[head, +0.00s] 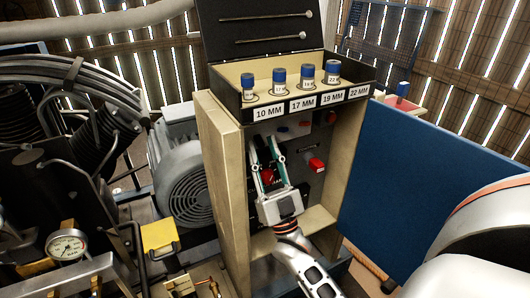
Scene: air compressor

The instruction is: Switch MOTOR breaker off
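A dark control panel (312,183) sits inside the beige cabinet, below the row of sockets. A red switch (315,163) with a small label shows on the panel, right of my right gripper. My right gripper (265,143) reaches up in front of the panel's left part, its two fingers apart. Another red part (267,175) shows between the fingers; I cannot tell whether they touch it. The gripper hides part of the panel, and the labels are too small to read, so I cannot tell which switch is MOTOR. My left gripper is not in view.
The beige cabinet's left side wall (220,190) and a blue door (415,190) flank the panel. Blue-topped sockets (279,80) stand on the shelf above. A grey motor (190,180) and a pressure gauge (67,246) are at left.

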